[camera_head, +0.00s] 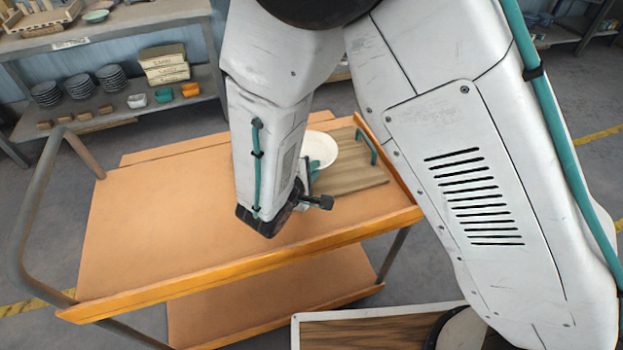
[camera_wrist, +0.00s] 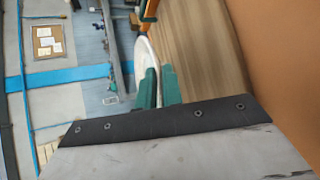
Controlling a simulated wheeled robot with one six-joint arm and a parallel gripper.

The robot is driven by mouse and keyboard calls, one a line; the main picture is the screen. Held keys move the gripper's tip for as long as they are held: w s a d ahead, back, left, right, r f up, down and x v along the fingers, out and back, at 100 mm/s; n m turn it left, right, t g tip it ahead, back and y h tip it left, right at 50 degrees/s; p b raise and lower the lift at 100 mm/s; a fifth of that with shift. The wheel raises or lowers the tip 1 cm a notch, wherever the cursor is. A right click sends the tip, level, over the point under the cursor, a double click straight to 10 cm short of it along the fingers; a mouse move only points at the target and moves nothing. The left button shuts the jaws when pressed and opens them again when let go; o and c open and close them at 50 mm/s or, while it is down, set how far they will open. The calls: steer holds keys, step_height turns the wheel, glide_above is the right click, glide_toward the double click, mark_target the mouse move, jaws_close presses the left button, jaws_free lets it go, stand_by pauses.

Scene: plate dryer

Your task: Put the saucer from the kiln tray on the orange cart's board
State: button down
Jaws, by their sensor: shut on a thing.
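A white saucer (camera_head: 319,147) is at my gripper (camera_head: 313,176), over the left part of the wooden board (camera_head: 362,173) on the orange cart (camera_head: 160,220). My gripper is shut on the saucer's near edge. In the wrist view, the teal fingers (camera_wrist: 158,90) hold the white saucer (camera_wrist: 144,56) seen nearly edge-on, with the board (camera_wrist: 205,55) close beside it. I cannot tell whether the saucer touches the board. My arm hides part of the saucer and cart. I cannot identify the kiln tray.
The board has a teal handle (camera_head: 367,146) at its right. The cart has a raised front lip, a lower shelf (camera_head: 270,305) and a bar handle (camera_head: 35,215) at left; its left top is bare. A shelf rack (camera_head: 110,100) with stacked dishes stands behind. A white-rimmed wooden surface (camera_head: 370,333) is in front.

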steer(key=shift+f, duration=2.7)
steer(key=c, duration=1.8)
jaws_free()
steer(key=shift+f, duration=0.1)
steer(key=v, duration=1.2)
